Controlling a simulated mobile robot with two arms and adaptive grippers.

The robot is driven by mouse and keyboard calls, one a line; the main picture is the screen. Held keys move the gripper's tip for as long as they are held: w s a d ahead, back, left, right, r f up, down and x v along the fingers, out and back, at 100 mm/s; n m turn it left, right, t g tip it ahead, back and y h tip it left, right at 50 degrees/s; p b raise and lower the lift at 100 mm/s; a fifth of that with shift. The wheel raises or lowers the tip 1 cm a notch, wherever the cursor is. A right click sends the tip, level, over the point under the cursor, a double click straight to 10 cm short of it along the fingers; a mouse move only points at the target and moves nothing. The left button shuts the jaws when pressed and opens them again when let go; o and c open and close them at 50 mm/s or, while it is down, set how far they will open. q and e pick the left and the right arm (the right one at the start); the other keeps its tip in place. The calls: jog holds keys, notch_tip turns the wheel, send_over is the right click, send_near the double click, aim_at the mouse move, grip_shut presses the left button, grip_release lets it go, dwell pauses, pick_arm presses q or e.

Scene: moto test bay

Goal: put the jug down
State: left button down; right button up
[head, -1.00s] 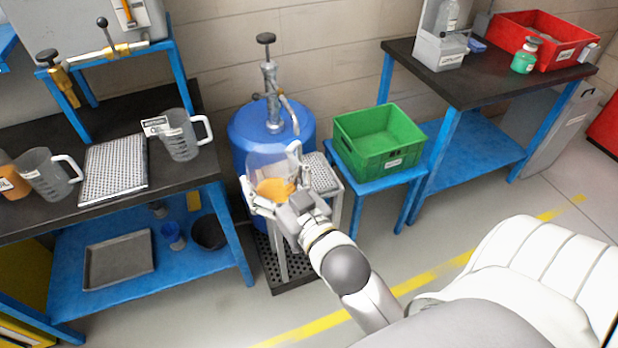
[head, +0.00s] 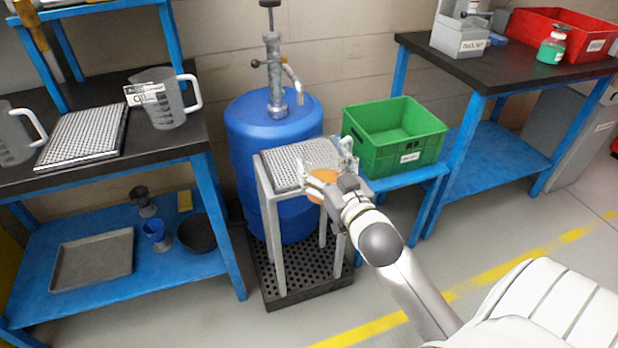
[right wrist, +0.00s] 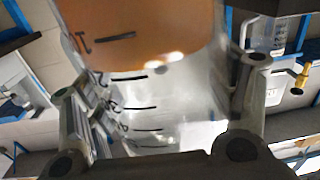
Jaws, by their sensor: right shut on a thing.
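A clear jug with orange liquid in it (head: 322,157) is in my right gripper (head: 330,168) at the right edge of a small grey stand with a perforated top (head: 277,172). Fingers and glare hide much of it in the head view, and I cannot tell whether its base touches the stand. In the right wrist view, the jug (right wrist: 150,50) fills the middle between the two fingers of the gripper (right wrist: 155,95), with dark graduation marks on its wall. My left gripper is not in view.
A blue drum with a hand pump (head: 265,120) stands behind the stand. A green crate (head: 395,158) is close to the right. A black perforated tray (head: 300,285) lies below the stand.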

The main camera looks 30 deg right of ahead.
jog(key=shift+m+h, duration=0.3)
jog(key=shift+h, duration=0.2)
jog(key=d+f+b, duration=0.3)
jog(key=shift+w+f, duration=0.15)
jog(key=shift+w, duration=0.2)
jog(key=shift+w+d+f+b, duration=0.1)
jog(key=shift+w+d+b, duration=0.05)
jog(key=shift+d+b, duration=0.3)
jog(key=f+b+x, duration=0.1)
jog(key=x, duration=0.5)
jog(key=f+b+x, duration=0.1)
jog(key=x, duration=0.5)
jog(key=f+x, duration=0.1)
jog(key=x, duration=0.4)
jog(key=shift+w+d+b, duration=0.2)
jog(key=shift+w+b, duration=0.15)
jog(key=shift+b, duration=0.05)
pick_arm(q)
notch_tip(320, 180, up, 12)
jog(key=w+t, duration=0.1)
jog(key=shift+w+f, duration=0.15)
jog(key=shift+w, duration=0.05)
pick_arm(e)
jog(key=shift+f, duration=0.25)
jog(key=shift+f, duration=0.1)
jog(key=o, duration=1.2)
